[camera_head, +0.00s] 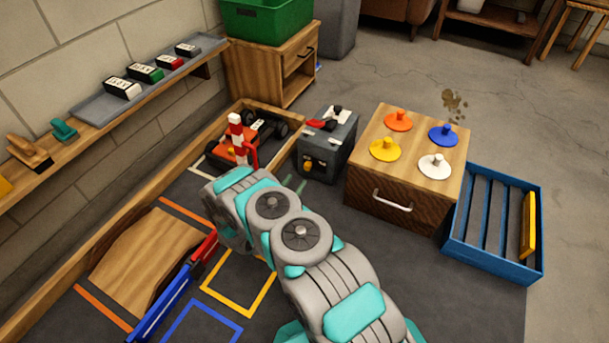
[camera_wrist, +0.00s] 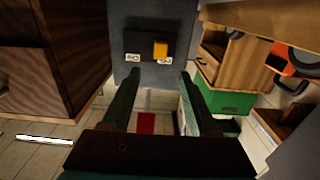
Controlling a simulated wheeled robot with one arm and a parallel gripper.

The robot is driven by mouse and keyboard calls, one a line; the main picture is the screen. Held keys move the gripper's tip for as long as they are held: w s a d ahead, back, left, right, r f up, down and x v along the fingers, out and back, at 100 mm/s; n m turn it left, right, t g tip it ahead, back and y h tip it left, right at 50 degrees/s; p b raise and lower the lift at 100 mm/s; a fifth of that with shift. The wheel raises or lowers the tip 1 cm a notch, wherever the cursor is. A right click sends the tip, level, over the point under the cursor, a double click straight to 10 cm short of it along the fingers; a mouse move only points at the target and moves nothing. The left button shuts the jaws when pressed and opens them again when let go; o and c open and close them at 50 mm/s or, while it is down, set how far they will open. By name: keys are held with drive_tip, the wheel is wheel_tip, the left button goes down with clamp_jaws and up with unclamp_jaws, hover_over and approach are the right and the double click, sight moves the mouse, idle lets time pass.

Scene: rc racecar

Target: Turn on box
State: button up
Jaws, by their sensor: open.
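The dark grey box (camera_head: 327,145) stands on the mat between the red car and the wooden cabinet, with a red and black part on top. In the head view, my gripper (camera_head: 294,184) is partly hidden by my arm, near the box's front.
A red car (camera_head: 232,150) with a red and white post is left of the box. The wooden cabinet (camera_head: 398,200) with coloured knobbed discs is close on the right. A blue crate (camera_head: 490,262) lies further right. A wooden ramp (camera_head: 150,255) is at lower left.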

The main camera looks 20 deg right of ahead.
sight(306, 167)
drive_tip(key=shift+b+x, duration=0.5)
drive_tip(key=shift+x, duration=3.4)
drive_tip(key=shift+f, duration=0.15)
drive_tip(key=shift+c, duration=0.3)
clamp_jaws()
